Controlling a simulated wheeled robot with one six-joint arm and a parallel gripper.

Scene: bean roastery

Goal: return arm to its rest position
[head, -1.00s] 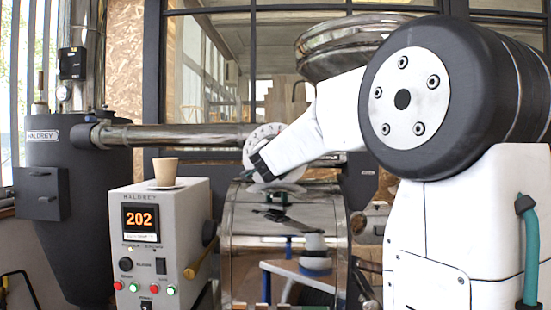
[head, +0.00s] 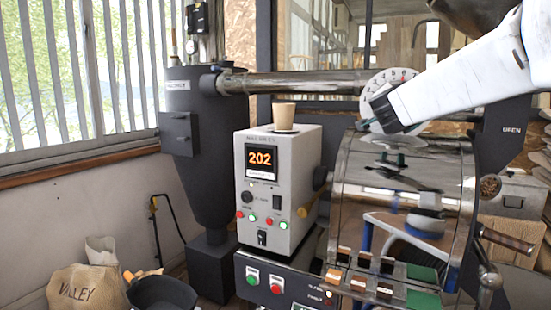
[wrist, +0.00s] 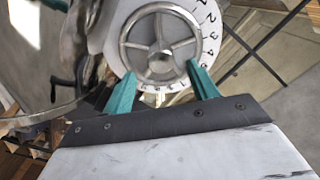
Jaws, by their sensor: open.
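My arm comes in from the upper right of the head view, white with a dark end plate. My gripper (head: 388,142) is at its end, in front of the roaster drum and just below the numbered dial (head: 385,84). In the wrist view my gripper (wrist: 161,70) shows two teal fingers spread apart. Nothing is held between them. The dial (wrist: 212,45) and its metal handwheel (wrist: 160,42) lie just beyond the fingertips. Whether the fingers touch the wheel cannot be told.
A control box (head: 280,185) reading 202 stands left of the shiny roaster drum (head: 405,205), with a paper cup (head: 284,115) on top. A dark hopper (head: 195,150) stands behind. A sack (head: 88,293) and black pan (head: 160,294) are at lower left.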

